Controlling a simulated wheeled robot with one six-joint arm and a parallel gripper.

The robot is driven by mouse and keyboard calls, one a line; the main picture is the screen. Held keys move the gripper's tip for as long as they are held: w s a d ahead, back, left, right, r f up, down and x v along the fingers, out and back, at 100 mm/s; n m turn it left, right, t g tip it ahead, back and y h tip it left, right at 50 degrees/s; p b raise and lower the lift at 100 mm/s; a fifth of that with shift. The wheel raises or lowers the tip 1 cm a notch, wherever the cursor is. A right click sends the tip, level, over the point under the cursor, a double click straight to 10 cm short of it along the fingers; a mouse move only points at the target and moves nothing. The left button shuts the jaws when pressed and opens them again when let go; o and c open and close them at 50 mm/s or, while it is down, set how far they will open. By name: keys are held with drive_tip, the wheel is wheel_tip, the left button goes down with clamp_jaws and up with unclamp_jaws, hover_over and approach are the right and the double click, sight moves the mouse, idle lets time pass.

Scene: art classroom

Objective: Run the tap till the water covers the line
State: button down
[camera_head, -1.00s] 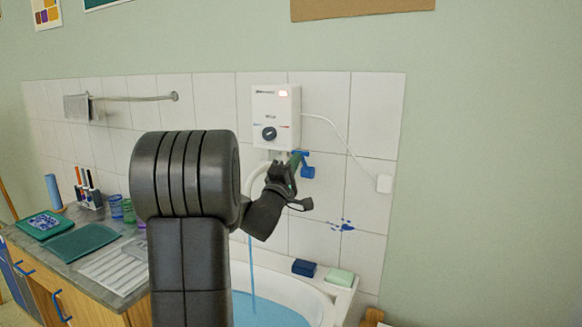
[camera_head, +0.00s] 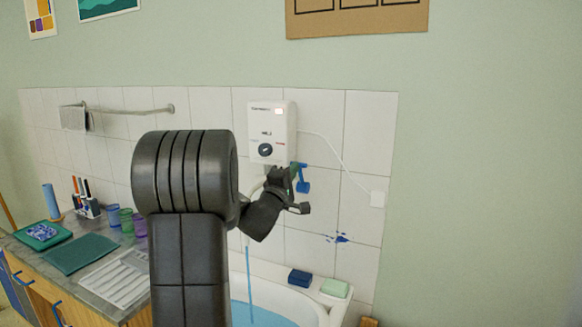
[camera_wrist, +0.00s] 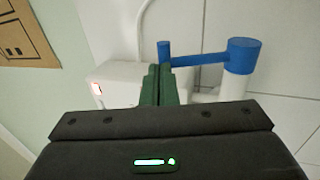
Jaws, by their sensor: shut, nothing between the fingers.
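The white water heater (camera_head: 271,132) hangs on the tiled wall with a dark dial and a lit display. Below it is the tap's blue lever (camera_head: 303,180), also large in the wrist view (camera_wrist: 205,57). My gripper (camera_head: 292,172) is shut and empty, its green fingertips (camera_wrist: 158,84) close beside the lever's free end; I cannot tell whether they touch. A stream of water (camera_head: 248,268) falls into the white basin (camera_head: 328,308), where blue water (camera_head: 262,317) stands. No line shows; my arm hides part of the basin.
Left of the basin is a counter (camera_head: 78,277) with a ribbed drainer (camera_head: 116,280), coloured cups (camera_head: 120,217) and a green tray (camera_head: 42,233). A dark blue block (camera_head: 300,277) and a pale green block (camera_head: 335,288) lie on the basin's back ledge.

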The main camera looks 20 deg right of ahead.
drive_tip(key=shift+r+p+x, duration=0.25)
drive_tip(key=shift+p+x, duration=0.35)
drive_tip(key=shift+x, duration=0.55)
drive_tip(key=shift+r+p+x, duration=0.25)
drive_tip(key=shift+p+x, duration=0.35)
drive_tip(key=shift+x, duration=0.55)
drive_tip(key=shift+a, duration=0.15)
drive_tip(key=shift+s, duration=0.15)
